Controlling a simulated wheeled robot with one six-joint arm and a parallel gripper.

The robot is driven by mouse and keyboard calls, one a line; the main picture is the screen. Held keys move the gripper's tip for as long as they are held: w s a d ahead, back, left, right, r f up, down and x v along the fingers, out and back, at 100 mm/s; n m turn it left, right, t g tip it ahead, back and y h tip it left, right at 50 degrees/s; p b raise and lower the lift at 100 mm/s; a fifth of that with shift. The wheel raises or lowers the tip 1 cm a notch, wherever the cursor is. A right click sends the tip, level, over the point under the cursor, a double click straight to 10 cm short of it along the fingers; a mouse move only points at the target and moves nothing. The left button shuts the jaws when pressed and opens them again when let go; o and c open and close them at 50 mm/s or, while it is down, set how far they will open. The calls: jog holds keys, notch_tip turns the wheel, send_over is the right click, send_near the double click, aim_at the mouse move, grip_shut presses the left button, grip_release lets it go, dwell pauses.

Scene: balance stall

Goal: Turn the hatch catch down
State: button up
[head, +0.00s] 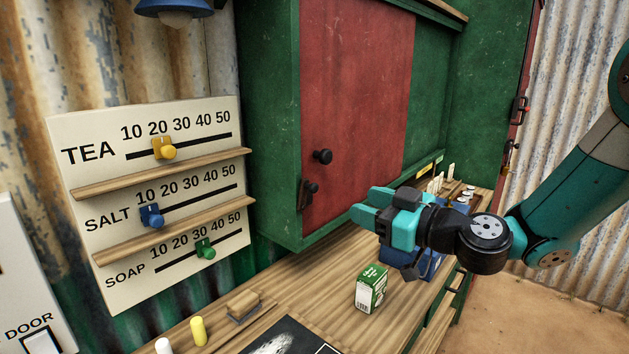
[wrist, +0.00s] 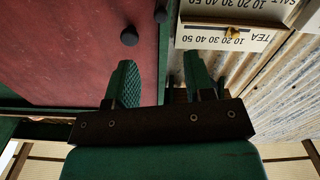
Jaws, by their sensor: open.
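The red hatch door (head: 355,105) is closed in the green cabinet. The dark hatch catch (head: 308,190) sits at its lower left edge, below a round black knob (head: 322,156). The catch's exact angle is hard to tell. My gripper (head: 364,205) is open and empty, to the right of the catch and apart from it, above the counter. In the wrist view, which is upside down, my gripper (wrist: 160,78) shows two spread fingers.
A price board (head: 160,190) with yellow, blue and green sliders hangs left of the cabinet. A blue item (head: 427,265) sits below my gripper.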

aim_at(316, 188)
jog(key=p+x, duration=0.6)
jog(key=x, duration=0.5)
jog(key=shift+w+a+r, duration=0.15)
jog(key=shift+w+a, duration=0.05)
jog(key=shift+a, duration=0.15)
jog(key=shift+w+a, duration=0.3)
jog(key=shift+a, duration=0.05)
